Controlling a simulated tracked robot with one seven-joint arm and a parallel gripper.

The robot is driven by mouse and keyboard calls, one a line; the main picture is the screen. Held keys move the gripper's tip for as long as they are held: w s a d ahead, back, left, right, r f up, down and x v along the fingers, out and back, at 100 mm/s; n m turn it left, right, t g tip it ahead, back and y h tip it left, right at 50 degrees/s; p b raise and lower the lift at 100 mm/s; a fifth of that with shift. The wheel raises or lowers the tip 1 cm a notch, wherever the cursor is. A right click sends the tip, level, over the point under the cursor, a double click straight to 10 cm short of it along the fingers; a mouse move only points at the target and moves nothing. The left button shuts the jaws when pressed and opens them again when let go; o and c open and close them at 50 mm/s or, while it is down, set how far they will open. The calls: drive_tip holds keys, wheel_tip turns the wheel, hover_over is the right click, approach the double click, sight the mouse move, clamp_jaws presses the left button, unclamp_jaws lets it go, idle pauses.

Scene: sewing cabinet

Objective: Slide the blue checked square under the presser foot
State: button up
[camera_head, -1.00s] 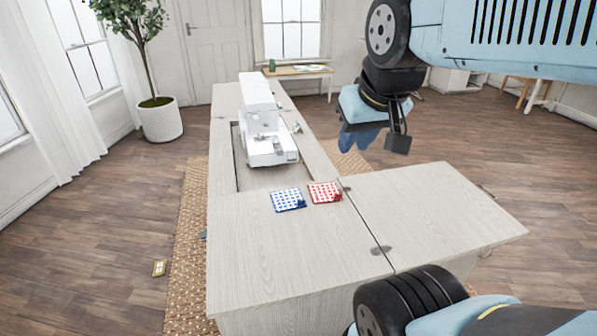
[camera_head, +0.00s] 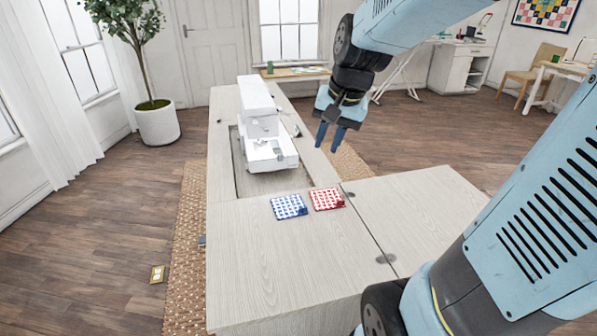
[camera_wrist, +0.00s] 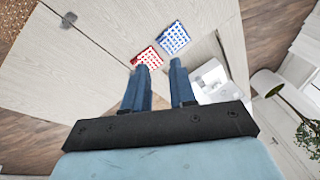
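The blue checked square (camera_head: 289,207) lies flat on the cabinet top, in front of the white sewing machine (camera_head: 265,125). A small raised blue piece sits on its near right corner. In the wrist view the square (camera_wrist: 174,37) is beyond my fingertips. The presser foot is too small to make out under the machine's head. My gripper (camera_head: 331,139) hangs in the air to the right of the machine, above and beyond the squares. Its two blue fingers are apart and empty; in the wrist view my gripper (camera_wrist: 159,66) shows a clear gap between them.
A red checked square (camera_head: 327,199) lies just right of the blue one. The machine stands in a recessed opening of the cabinet (camera_head: 255,260). A hinged leaf (camera_head: 420,210) extends right. The near cabinet top is clear. A potted plant (camera_head: 157,122) stands left.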

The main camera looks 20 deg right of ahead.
drive_tip(key=w+d+f+m+g+y, duration=0.1)
drive_tip(key=w+f+m+g+y, duration=0.1)
drive_tip(key=w+f+m, duration=0.65)
drive_tip(key=m+g+y, duration=0.1)
drive_tip(key=m, duration=0.3)
approach(307, 211)
drive_tip(key=a, duration=0.1)
drive_tip(key=shift+w+f+y, duration=0.25)
drive_tip(key=shift+f+y, duration=0.05)
drive_tip(key=shift+f, duration=0.1)
drive_tip(key=shift+x, duration=2.95)
clamp_jaws()
